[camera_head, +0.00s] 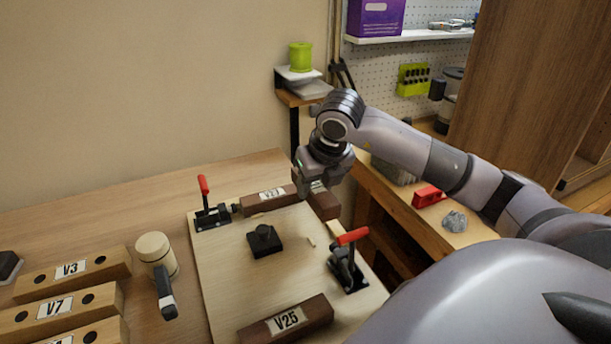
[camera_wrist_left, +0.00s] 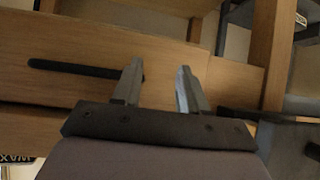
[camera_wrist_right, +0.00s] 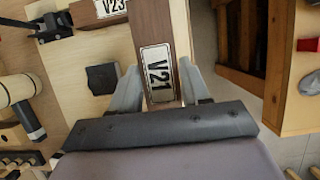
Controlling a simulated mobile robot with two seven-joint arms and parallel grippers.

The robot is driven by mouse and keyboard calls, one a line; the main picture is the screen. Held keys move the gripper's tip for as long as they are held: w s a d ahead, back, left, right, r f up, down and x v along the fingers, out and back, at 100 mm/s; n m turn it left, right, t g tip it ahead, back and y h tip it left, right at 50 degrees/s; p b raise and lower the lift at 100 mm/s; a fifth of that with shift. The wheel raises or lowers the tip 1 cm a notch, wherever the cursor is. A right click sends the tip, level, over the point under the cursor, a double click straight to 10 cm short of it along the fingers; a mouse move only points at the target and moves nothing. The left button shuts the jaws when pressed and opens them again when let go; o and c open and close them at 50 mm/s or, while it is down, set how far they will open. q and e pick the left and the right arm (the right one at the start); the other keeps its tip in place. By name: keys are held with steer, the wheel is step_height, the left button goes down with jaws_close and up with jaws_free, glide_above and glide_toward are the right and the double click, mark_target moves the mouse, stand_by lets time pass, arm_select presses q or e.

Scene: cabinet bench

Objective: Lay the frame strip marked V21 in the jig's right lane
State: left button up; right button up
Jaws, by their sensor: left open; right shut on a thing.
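The V21 strip (camera_wrist_right: 160,75) is dark brown with a white label. My right gripper (camera_wrist_right: 158,88) is shut on it, one finger on each side. In the head view my right gripper (camera_head: 313,190) is over the jig's far right part, and the strip's brown end (camera_head: 325,206) shows beside it. The strip's far end is near the V23 strip (camera_head: 262,201); I cannot tell if they touch, or if V21 rests on the board. The jig board (camera_head: 225,262) also bears the V25 strip (camera_head: 288,321) at its front. My left gripper (camera_wrist_left: 158,85) is open and empty.
Red-handled clamps stand at the jig's far left (camera_head: 210,212) and right (camera_head: 347,262). A black block (camera_head: 264,240) sits mid-board. A mallet (camera_head: 158,262) and light strips V3 (camera_head: 72,274) and V7 (camera_head: 60,310) lie left. A bench (camera_head: 440,228) holds a red item (camera_head: 428,197).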

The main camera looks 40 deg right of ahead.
steer(key=shift+d+f+b, duration=0.1)
steer(key=shift+f+b, duration=1.55)
steer(key=shift+f, duration=0.85)
steer(key=shift+f+b, duration=0.65)
steer(key=shift+b, duration=0.3)
steer(key=shift+f, duration=0.15)
steer(key=shift+f+b, duration=0.25)
steer(key=shift+b, duration=0.2)
steer(key=shift+s+f+b, duration=0.1)
steer(key=shift+f+b, duration=0.3)
steer(key=shift+b, duration=0.05)
